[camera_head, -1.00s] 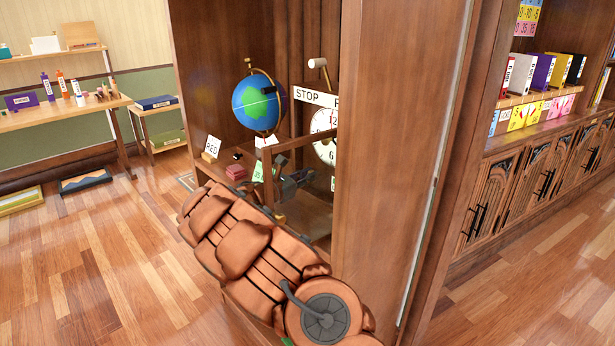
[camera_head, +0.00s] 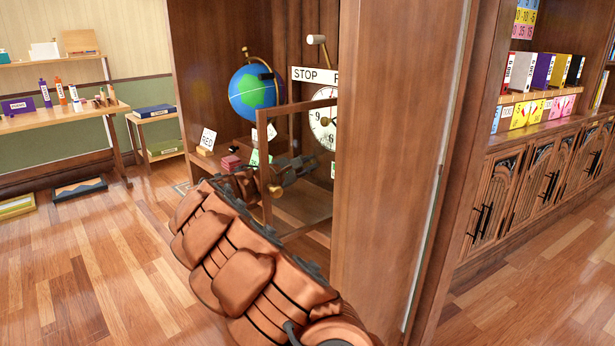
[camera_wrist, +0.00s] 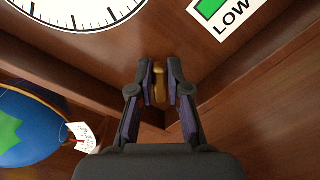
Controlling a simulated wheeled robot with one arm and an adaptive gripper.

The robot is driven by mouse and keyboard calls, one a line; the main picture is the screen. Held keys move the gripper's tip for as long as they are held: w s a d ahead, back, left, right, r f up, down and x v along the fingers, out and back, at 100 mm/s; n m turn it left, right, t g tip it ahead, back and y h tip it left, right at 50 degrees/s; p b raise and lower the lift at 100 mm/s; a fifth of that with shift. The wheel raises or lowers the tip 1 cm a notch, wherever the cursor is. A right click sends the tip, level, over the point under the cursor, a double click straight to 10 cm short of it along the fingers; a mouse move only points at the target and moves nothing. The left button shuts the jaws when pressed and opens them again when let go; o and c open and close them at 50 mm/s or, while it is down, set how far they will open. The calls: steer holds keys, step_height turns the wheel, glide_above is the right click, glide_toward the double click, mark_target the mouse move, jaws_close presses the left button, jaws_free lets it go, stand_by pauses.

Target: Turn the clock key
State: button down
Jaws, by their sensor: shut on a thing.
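The clock (camera_head: 322,127) has a white round face with black numerals and is partly hidden by the cabinet's side panel. Its lower edge also shows at the top left of the wrist view (camera_wrist: 75,14). The brass-coloured clock key (camera_wrist: 160,84) is upright between my fingertips, below and right of the face. My gripper (camera_wrist: 160,82) is shut on it, with a finger on each side. In the head view my gripper (camera_head: 292,168) reaches into the cabinet below the clock and is partly hidden. The key cannot be made out there.
A wood-framed door (camera_head: 267,165) with a brass knob (camera_head: 277,190) stands close to my arm. A globe (camera_head: 252,93) is left of the clock. A green "LOW" label (camera_wrist: 222,12) is right of the key. The cabinet's side panel (camera_head: 390,170) is on the right.

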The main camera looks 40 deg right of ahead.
steer(key=m+b, duration=0.2)
steer(key=b, duration=0.1)
steer(key=shift+s+f+m, duration=0.1)
steer(key=shift+f+m, duration=0.25)
steer(key=shift+m, duration=0.05)
steer(key=shift+r+m+b, duration=0.1)
steer(key=shift+m+b, duration=0.4)
steer(key=shift+b, duration=0.1)
steer(key=c, duration=1.1)
jaws_free()
steer(key=shift+a, duration=0.1)
steer(key=a, duration=1.1)
steer(key=shift+a+r, duration=0.1)
steer(key=shift+a, duration=0.3)
